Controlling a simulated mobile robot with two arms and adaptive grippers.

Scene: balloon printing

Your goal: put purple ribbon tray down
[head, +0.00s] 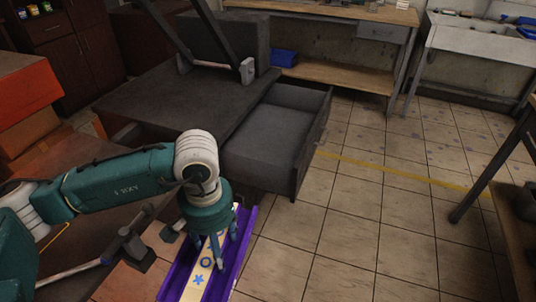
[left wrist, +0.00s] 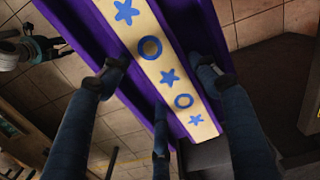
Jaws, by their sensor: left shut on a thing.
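The purple ribbon tray (head: 243,225) is a long purple channel. It carries a cream ribbon (head: 203,270) printed with blue stars and rings. It lies lengthwise at the bottom of the head view, running off the lower edge. My left gripper (head: 214,250) comes down over it from above and is shut on it. In the left wrist view the tray (left wrist: 86,22) crosses from top to bottom, with my fingers at both sides of the ribbon (left wrist: 160,50). Floor tiles show beyond it there, so the tray appears held up.
A dark grey press machine (head: 150,100) stands ahead, with an open, empty-looking drawer (head: 265,135) just beyond the tray. A wooden workbench (head: 345,80) and a sink (head: 480,35) stand behind. Orange boxes (head: 30,95) are at left. Tiled floor (head: 370,230) is clear at right.

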